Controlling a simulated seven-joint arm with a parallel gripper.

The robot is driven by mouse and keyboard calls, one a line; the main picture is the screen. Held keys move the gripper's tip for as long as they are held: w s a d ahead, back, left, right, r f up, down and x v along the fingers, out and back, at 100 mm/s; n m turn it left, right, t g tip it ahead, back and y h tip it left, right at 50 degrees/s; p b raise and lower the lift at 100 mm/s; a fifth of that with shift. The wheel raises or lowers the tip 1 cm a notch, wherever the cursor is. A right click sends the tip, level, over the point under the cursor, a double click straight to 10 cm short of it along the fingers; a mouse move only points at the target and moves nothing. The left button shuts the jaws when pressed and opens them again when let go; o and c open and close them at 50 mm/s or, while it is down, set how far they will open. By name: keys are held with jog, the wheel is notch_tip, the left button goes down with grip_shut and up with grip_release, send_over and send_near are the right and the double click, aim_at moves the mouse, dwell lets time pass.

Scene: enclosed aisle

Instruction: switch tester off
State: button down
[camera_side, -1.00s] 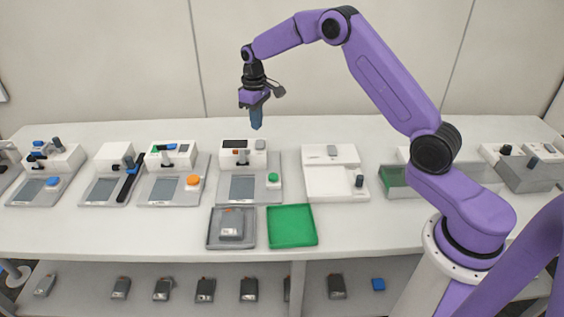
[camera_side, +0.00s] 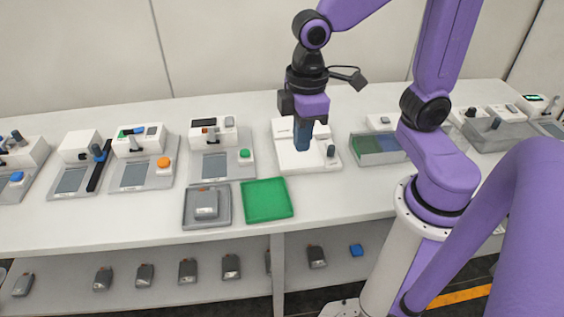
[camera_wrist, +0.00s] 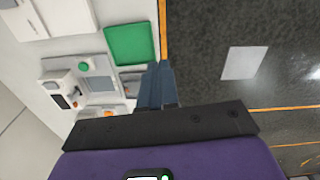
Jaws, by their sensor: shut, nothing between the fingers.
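The likely tester, a grey and white station with a green button (camera_side: 244,154), stands left of centre in the side view. It has a flat grey screen (camera_side: 214,166), a dark display (camera_side: 204,122) and a grey switch-like block (camera_side: 229,121) on its white housing. The block's position cannot be read. In the wrist view the tester (camera_wrist: 97,84) is left of my fingers. My gripper (camera_side: 303,148) is shut and empty, in front of the white unit (camera_side: 283,128) right of the tester in the side view. It also shows in the wrist view (camera_wrist: 157,68).
A green tray (camera_side: 266,200) and a grey tray (camera_side: 187,209) holding a grey device (camera_side: 206,204) lie in front of the tester. A similar station with an orange button (camera_side: 163,162) stands to its left. Bins stand farther right. Several devices lie on the lower shelf.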

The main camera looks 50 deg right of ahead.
jog(key=s+d+f+n, duration=0.1)
jog(key=s+d, duration=0.3)
jog(key=s, duration=0.5)
jog(key=shift+s+d+f+n, duration=0.15)
jog(key=shift+s+d+n, duration=0.2)
jog(key=shift+n, duration=0.25)
jog(key=w+a+r+m, duration=0.1)
jog(key=w+a+r, duration=0.15)
jog(key=w, duration=1.05)
jog(key=w+a+r+m, duration=0.1)
jog(key=w+a, duration=0.2)
jog(key=w, duration=1)
jog(key=w+d+f, duration=0.2)
jog(key=w+d, duration=0.6)
jog(key=w, duration=0.2)
jog(key=w+d+f+m, duration=0.1)
jog(key=w+d+f, duration=0.2)
jog(key=w+d, duration=0.5)
jog(key=w, duration=0.3)
jog(key=shift+d+f+m, duration=0.15)
jog(key=shift+d+m, duration=0.15)
jog(key=shift+d, duration=0.1)
